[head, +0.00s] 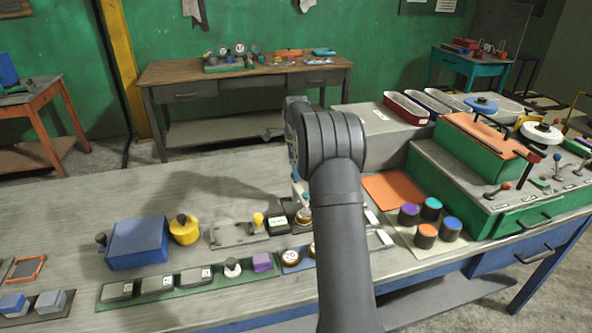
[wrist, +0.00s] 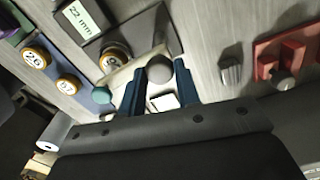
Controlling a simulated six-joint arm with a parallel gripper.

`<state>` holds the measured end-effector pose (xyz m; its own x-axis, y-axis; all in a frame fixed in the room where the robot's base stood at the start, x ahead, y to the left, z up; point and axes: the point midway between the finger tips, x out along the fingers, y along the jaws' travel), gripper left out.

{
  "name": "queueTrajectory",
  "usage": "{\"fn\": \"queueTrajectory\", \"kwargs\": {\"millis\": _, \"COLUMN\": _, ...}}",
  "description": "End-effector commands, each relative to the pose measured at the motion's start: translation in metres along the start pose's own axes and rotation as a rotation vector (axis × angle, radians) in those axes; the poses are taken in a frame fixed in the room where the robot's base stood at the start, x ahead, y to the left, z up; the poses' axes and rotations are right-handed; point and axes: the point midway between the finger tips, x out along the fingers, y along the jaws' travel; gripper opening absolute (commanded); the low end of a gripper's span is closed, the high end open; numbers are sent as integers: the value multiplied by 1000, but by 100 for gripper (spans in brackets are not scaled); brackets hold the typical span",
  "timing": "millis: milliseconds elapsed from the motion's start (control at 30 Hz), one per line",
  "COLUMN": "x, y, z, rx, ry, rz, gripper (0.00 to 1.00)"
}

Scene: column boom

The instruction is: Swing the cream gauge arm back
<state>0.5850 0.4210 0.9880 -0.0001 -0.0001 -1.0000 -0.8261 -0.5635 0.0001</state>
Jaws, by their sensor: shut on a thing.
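In the wrist view my gripper (wrist: 159,73) has its two dark blue fingers closed around a grey rounded knob (wrist: 160,68). A small white block (wrist: 165,101) shows between the fingers, nearer to me. The knob stands over a cream plate (wrist: 121,77) beside the gauge; this seems to be the cream gauge arm, but its full length is hidden. The gauge's display (wrist: 85,18) reads 22 mm, and a gold-ringed dial (wrist: 115,60) sits next to it. In the head view the display (head: 282,225) shows left of my arm, which hides most of the gripper and what it holds.
A blue box (head: 137,242), a yellow pot (head: 184,229) and a green strip of blocks (head: 185,281) lie left. Several coloured cylinders (head: 425,236) and an orange mat (head: 392,191) lie right. In the wrist view a red fixture (wrist: 288,60) stands right of the fingers.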

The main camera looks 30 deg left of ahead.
Motion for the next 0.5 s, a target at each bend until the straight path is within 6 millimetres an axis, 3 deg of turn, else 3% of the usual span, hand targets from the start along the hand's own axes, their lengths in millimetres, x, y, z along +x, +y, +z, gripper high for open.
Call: {"fn": "queueTrajectory", "kwargs": {"millis": 500, "x": -1, "y": -1, "z": 0, "rx": -432, "ry": 0, "rz": 0, "gripper": 0}}
